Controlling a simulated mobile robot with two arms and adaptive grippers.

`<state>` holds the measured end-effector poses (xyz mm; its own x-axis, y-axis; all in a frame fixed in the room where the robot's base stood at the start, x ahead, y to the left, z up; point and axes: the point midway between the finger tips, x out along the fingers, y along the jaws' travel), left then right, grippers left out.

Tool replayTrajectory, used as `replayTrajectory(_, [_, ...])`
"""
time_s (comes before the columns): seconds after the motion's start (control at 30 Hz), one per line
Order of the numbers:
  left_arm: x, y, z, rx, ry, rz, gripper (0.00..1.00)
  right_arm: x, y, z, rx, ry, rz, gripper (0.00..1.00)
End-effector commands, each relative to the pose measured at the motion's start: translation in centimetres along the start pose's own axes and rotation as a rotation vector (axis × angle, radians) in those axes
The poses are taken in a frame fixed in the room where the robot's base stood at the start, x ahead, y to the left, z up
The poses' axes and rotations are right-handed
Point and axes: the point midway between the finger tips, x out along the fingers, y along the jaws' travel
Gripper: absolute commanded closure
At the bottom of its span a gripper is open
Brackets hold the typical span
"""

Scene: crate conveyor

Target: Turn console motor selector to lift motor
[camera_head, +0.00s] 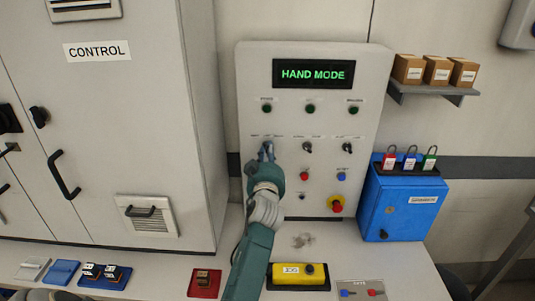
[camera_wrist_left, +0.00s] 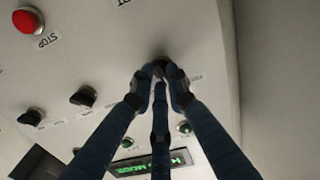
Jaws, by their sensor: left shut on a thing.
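The grey console (camera_head: 253,90) stands on the bench with a lit green HAND MODE display (camera_head: 311,74). A row of black selector knobs crosses its middle: the middle knob (camera_head: 307,147) and the right knob (camera_head: 347,147) are free. My left gripper (camera_head: 266,149) is at the left end of this row and hides the knob there. In the left wrist view, my left gripper (camera_wrist_left: 160,70) has its three blue fingers closed around that dark left selector knob (camera_wrist_left: 162,61). The small labels are too blurred to read, so its setting cannot be told. My right gripper is out of view.
Lower on the console are a red button (camera_head: 304,176), a blue button (camera_head: 341,176) and a red emergency stop (camera_head: 337,206). A yellow pendant (camera_head: 309,278) lies on the bench. A blue lock box (camera_head: 402,213) stands right, the control cabinet (camera_head: 140,110) left.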

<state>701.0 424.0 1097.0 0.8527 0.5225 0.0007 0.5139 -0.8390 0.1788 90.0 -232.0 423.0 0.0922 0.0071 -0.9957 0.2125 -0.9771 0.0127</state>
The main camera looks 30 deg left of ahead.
Motion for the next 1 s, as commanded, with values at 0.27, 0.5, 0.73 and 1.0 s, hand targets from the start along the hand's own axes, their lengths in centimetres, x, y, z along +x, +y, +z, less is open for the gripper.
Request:
replayTrajectory(0.27, [0.04, 0.04, -0.11, 0.131, 0.003, 0.001, 1.00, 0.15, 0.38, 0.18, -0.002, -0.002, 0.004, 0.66])
replayTrajectory(0.5, [0.05, 0.04, -0.12, 0.176, 0.003, 0.001, 1.00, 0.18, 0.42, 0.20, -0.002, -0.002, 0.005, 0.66])
replayTrajectory(0.73, [0.05, 0.04, -0.14, 0.181, 0.004, 0.001, 1.00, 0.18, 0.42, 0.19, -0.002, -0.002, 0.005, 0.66])
replayTrajectory(1.0, [0.05, 0.03, -0.13, 0.180, 0.004, 0.000, 0.66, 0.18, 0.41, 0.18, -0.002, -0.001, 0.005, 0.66])
